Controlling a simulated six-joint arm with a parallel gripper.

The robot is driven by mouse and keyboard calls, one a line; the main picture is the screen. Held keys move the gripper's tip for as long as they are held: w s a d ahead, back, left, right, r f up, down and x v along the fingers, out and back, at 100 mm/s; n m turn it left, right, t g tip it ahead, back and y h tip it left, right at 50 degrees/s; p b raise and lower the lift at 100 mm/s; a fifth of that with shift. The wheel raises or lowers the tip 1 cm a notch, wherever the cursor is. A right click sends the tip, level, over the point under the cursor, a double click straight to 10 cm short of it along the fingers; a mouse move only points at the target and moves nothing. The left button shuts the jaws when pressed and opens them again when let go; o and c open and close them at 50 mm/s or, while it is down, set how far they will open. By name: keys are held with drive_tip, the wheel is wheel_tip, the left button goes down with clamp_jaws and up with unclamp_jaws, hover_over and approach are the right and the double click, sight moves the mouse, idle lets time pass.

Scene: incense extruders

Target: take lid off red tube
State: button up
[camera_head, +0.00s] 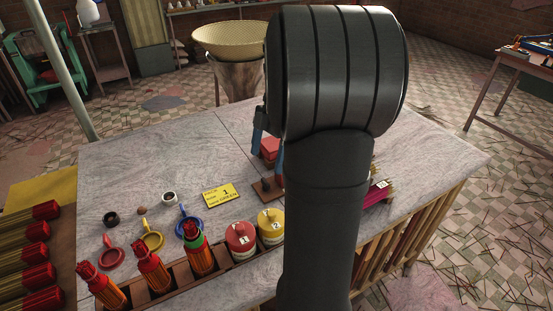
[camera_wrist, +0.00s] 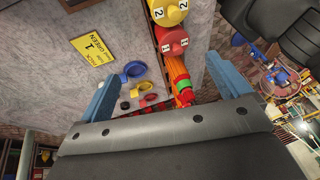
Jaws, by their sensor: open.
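A red tube (camera_head: 240,243) labelled 1, with a pale knob on its lid, stands in the wooden rack at the table's front edge. A yellow one (camera_head: 270,229) labelled 2 stands just right of it. In the wrist view the red tube (camera_wrist: 174,42) and yellow tube (camera_wrist: 169,12) show at the top. My gripper (camera_head: 268,152) has blue fingers spread apart and empty, above the table behind the tubes. Its fingers also frame the wrist view (camera_wrist: 154,90). My dark arm hides much of the table's right side in the head view.
Red, yellow and blue handled rings (camera_head: 189,229) lie behind. A yellow card (camera_head: 221,195) and a red block (camera_head: 269,148) are further back. The table's back left is clear.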

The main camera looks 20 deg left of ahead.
drive_tip(key=s+a+r+n+t+h, duration=0.1)
drive_tip(key=s+a+r+n+t, duration=0.1)
drive_tip(key=s+a+n, duration=0.3)
drive_tip(key=n+t, duration=0.2)
drive_tip(key=n, duration=0.2)
hover_over(239, 227)
drive_tip(key=f, duration=1.1)
drive_tip(key=shift+s+a+f, duration=0.1)
drive_tip(key=shift+a+f, duration=0.05)
drive_tip(key=shift+a, duration=0.15)
drive_tip(key=f, duration=0.4)
drive_tip(key=shift+d, duration=0.35)
drive_tip(key=shift+f, duration=0.6)
drive_tip(key=c, duration=1)
